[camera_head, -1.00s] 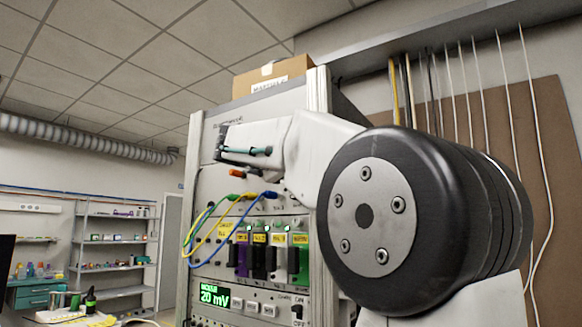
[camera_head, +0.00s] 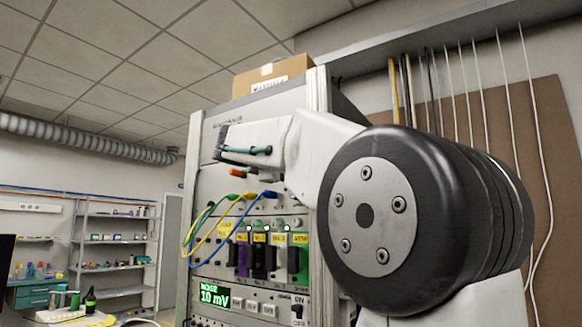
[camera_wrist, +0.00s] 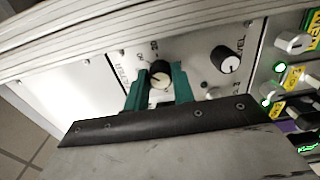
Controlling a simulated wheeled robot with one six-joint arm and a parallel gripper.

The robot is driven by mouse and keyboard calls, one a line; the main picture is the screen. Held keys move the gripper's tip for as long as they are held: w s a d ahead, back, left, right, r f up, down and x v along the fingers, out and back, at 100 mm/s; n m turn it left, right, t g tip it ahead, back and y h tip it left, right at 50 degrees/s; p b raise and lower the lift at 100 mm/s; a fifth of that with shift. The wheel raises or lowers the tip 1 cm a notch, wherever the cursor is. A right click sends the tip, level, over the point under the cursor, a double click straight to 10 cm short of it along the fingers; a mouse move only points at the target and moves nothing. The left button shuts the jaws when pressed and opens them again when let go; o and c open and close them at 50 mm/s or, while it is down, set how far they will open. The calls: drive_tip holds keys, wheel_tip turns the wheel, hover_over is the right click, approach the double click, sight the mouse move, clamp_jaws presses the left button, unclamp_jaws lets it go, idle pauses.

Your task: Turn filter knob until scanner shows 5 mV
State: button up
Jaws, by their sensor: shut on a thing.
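My gripper (camera_wrist: 161,75) has its teal fingers on either side of a black knob with a pale face (camera_wrist: 160,81), shut on it, in the wrist view. In the head view my gripper (camera_head: 246,151) is at the upper part of the instrument rack, and the knob is hidden. The scanner display (camera_head: 214,296) low on the rack shows "NOISE" and 10 mV in green.
A second black knob, marked LEVEL (camera_wrist: 225,59), sits right of the held one. Yellow, green and blue cables (camera_head: 232,215) loop across the rack front below my gripper. Labelled modules with small knobs (camera_head: 279,223) sit beside them. A cardboard box (camera_head: 268,80) stands on top.

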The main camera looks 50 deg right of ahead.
drive_tip(key=o, duration=1)
drive_tip(key=shift+a, duration=0.1)
drive_tip(key=a, duration=0.7)
drive_tip(key=shift+s+a, duration=0.2)
drive_tip(key=shift+a, duration=0.1)
